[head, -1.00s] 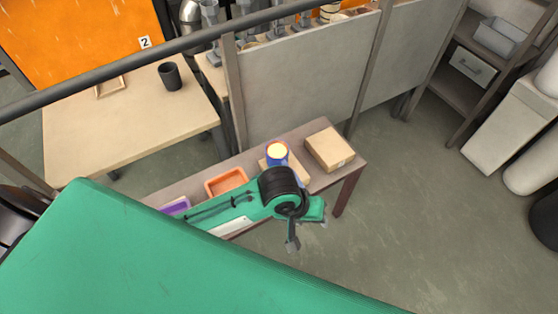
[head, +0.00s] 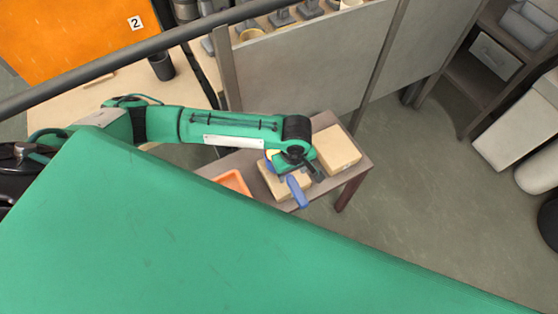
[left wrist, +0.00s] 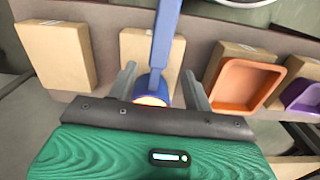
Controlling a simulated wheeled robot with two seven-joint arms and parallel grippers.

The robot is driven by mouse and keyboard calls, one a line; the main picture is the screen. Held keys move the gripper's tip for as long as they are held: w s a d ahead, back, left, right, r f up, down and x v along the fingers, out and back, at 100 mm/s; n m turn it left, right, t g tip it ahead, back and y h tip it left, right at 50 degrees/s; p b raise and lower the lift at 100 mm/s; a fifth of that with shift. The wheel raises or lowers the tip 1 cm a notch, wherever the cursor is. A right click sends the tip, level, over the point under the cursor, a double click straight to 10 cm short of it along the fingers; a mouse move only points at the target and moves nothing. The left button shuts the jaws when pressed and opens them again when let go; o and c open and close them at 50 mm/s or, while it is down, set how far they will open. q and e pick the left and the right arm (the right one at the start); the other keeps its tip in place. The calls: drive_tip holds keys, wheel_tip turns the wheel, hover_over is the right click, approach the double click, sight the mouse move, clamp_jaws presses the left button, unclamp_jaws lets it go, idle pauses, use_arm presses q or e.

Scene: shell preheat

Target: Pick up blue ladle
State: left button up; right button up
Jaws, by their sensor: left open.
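The blue ladle (head: 298,190) is at a small cardboard box (head: 273,180) on the narrow brown table (head: 330,122). In the head view its handle points toward the table's near edge, and its bowl is mostly hidden by my left gripper (head: 300,171). In the left wrist view the ladle (left wrist: 164,42) has its handle running up the picture and its bowl low, with a glowing yellow-orange inside. The left gripper (left wrist: 159,73) is open, one finger on each side of the ladle. I cannot tell whether either finger touches it. My right gripper is not in view.
A second cardboard box (head: 339,149) lies right of the ladle. An orange tray (head: 233,181) is left of it, and a purple tray (left wrist: 302,96) shows beyond in the wrist view. A grey partition (head: 300,75) stands behind the table.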

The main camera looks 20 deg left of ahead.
sight(291, 178)
use_arm(q)
wheel_tip(291, 178, down, 3)
drive_tip(key=shift+w+f, duration=0.1)
drive_tip(key=shift+f, duration=0.05)
drive_tip(key=shift+a+f, duration=0.1)
drive_tip(key=shift+f, duration=0.75)
drive_tip(key=f, duration=0.3)
drive_tip(key=shift+w+a+f, duration=0.1)
drive_tip(key=shift+w+f, duration=0.1)
drive_tip(key=shift+f, duration=0.5)
drive_tip(key=c, duration=1.1)
clamp_jaws()
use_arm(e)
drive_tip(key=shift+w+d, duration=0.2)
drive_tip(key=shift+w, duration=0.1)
